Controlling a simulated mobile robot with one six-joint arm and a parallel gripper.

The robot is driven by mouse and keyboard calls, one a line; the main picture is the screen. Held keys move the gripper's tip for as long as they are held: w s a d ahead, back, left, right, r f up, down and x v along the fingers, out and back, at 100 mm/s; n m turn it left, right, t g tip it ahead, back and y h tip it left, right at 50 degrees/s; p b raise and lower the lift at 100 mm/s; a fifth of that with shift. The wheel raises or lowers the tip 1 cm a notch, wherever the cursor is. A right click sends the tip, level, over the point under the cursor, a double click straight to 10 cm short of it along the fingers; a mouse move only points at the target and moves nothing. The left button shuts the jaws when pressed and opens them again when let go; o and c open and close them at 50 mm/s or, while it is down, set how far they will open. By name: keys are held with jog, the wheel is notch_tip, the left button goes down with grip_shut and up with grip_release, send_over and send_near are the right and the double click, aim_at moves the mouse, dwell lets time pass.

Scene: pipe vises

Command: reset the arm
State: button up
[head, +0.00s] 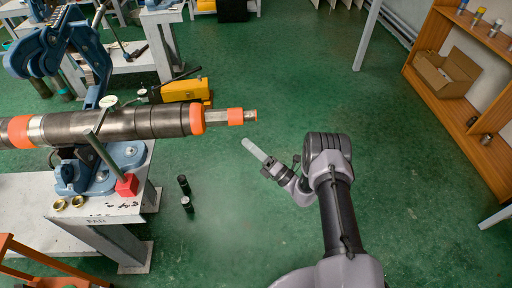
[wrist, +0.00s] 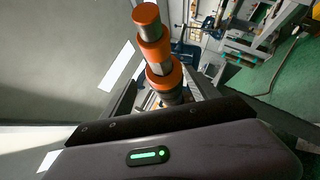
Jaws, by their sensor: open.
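My gripper (head: 255,150) is at the end of my folded arm, right of the middle of the head view, over the green floor. It is open and holds nothing. A long dark pipe (head: 150,123) with orange bands and a narrower bright end lies clamped in a blue vise (head: 85,172) at the left. The pipe's end points toward my gripper, with a clear gap between them. In the wrist view the pipe's orange-banded end (wrist: 151,32) shows beyond my gripper (wrist: 160,92), apart from it.
A pale work table (head: 110,210) carries the vise, a red block (head: 126,185) and brass rings. A yellow tool (head: 185,90) is behind the pipe. A wooden shelf (head: 455,125) stands at right. Floor around my arm is clear.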

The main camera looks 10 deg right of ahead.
jog(key=v, duration=0.3)
jog(key=shift+s+d+f, duration=0.15)
jog(key=shift+s+d, duration=0.05)
jog(key=s+a+r+n+g+y, duration=0.1)
jog(key=a+r+n+g+y, duration=0.15)
jog(key=r+n+g, duration=0.3)
jog(key=s+a+r+n+g+y, duration=0.1)
jog(key=a+r+n+g, duration=0.25)
jog(key=r, duration=0.35)
jog(key=s+a+r+n+g+h, duration=0.4)
jog(key=s+r+n+g+h, duration=0.45)
jog(key=s+r+n, duration=0.5)
jog(key=s+d+r+n+t+h, duration=0.2)
jog(key=s+d+n+t+h, duration=0.6)
jog(key=s, duration=0.7)
jog(key=d+n+h, duration=0.2)
jog(key=d+n, duration=0.1)
jog(key=d, duration=0.1)
jog(key=shift+d+r+h, duration=0.25)
jog(key=shift+r+h, duration=0.1)
jog(key=shift+h, duration=0.05)
